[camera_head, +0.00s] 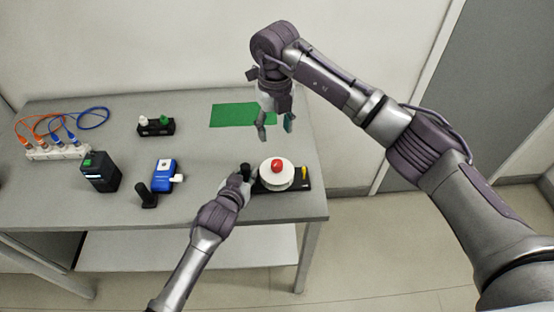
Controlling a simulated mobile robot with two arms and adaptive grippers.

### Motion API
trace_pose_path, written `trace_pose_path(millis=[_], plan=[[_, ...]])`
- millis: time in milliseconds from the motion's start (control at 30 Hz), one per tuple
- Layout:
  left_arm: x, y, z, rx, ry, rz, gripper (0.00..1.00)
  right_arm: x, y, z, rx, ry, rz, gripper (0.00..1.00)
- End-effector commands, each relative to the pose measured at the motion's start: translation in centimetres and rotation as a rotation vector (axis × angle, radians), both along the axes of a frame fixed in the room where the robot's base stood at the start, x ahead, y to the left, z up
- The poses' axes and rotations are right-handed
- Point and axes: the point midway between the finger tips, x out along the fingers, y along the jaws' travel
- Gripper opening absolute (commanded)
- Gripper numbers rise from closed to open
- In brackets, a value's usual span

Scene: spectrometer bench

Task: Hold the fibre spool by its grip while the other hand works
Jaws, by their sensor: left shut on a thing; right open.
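The fibre spool (271,180), a white round body with a red knob on top, sits on a black base at the right front of the table. A small yellow piece shows at the base's right end. My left gripper (244,178) is at the left end of the base, shut on the upright black grip (246,170). The arm comes up from the front and the gripper hides part of the grip. My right gripper (275,128) is open and empty, pointing down above the table, behind the spool and in front of the green mat.
The green mat (228,115) lies at the back. A black holder (156,127) with white and green knobs, a blue device (164,173), a black post (147,196), a black box (101,173) and a white strip (58,152) with cables stand left. The table's middle is clear.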

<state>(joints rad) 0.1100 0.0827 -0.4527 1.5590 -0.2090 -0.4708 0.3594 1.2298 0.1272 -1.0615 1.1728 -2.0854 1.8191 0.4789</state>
Motion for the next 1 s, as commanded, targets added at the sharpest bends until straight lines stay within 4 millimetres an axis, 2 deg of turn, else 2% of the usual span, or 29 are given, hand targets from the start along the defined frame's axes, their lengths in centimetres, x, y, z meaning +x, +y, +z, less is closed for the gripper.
trace_pose_path(millis=[100, 200, 367, 467, 800, 1000], plan=[[0.0, 0.0, 0.1, -0.002, -0.003, -0.001, 0.00, -0.1, -0.3, 0.1, -0.006, 0.008, 0.153, 0.57], [0.0, 0.0, 0.1, -0.001, -0.002, 0.000, 0.00, -0.2, -0.5, 0.1, -0.006, 0.013, 0.232, 0.57], [0.0, 0.0, 0.1, -0.001, -0.002, 0.000, 0.00, -0.3, -0.5, -0.9, -0.005, 0.019, 0.273, 0.57], [0.0, 0.0, 0.1, -0.001, -0.002, 0.000, 0.00, -0.3, -0.5, -2.4, -0.006, 0.020, 0.273, 0.57], [0.0, 0.0, 0.1, -0.001, -0.002, 0.000, 0.00, -0.4, -0.5, -9.0, -0.007, 0.019, 0.269, 0.57], [0.0, 0.0, 0.1, -0.001, -0.002, 0.000, 0.00, -0.3, -0.5, -11.3, -0.005, 0.016, 0.270, 0.57]])
